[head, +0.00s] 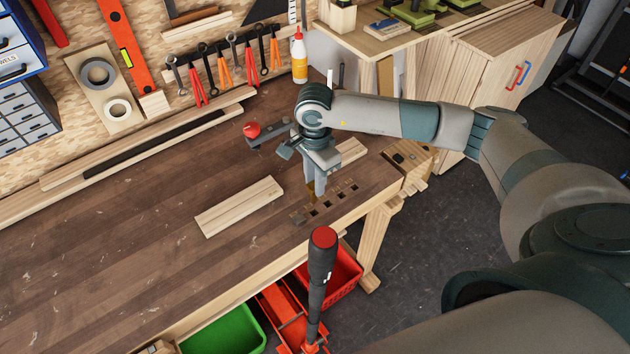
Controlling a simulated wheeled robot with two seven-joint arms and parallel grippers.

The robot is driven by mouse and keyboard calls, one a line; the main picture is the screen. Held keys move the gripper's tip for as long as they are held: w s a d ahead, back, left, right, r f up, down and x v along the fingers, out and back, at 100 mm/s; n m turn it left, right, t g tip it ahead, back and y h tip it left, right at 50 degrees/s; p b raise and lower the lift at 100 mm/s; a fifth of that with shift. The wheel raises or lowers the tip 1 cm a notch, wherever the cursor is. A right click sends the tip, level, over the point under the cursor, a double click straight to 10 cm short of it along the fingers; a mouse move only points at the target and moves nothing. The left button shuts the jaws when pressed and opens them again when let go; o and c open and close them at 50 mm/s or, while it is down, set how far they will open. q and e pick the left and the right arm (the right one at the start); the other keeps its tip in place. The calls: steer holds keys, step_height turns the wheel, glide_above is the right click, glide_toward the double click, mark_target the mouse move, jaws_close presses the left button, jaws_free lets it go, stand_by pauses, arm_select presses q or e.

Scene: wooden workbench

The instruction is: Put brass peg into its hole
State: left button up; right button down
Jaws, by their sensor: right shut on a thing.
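My right gripper (315,188) points down over the front right part of the workbench (150,240). It is shut on the brass peg (311,187), of which only a small golden-brown bit shows between and beside the fingers. A row of small dark square holes (326,202) runs along the bench's front edge, close to the fingertips. I cannot tell whether the peg's lower end is above a hole or inside one. My left gripper is out of view.
A pale board (240,206) lies left of the gripper. A dark metal vise part with a red knob (251,129) lies behind it. A glue bottle (299,58) stands at the back. A red-topped black handle (321,262) rises before the bench edge. The bench's left side is clear.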

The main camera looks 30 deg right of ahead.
mark_target(313, 187)
steer(key=shift+r+p, duration=0.8)
steer(key=shift+r, duration=2.45)
steer(key=shift+f, duration=0.1)
steer(key=shift+s+a+f+n+b, duration=0.15)
steer(key=shift+a+n+b, duration=0.2)
steer(key=shift+b, duration=0.25)
steer(key=s+a+f+n+b, duration=0.4)
steer(key=s+n+b, duration=0.4)
steer(key=n+b, duration=0.5)
steer(key=a+n, duration=0.1)
steer(key=n, duration=0.1)
steer(key=shift+s+a+n+b, duration=0.2)
steer(key=shift+s+n+b, duration=0.05)
steer(key=shift+n+b, duration=0.1)
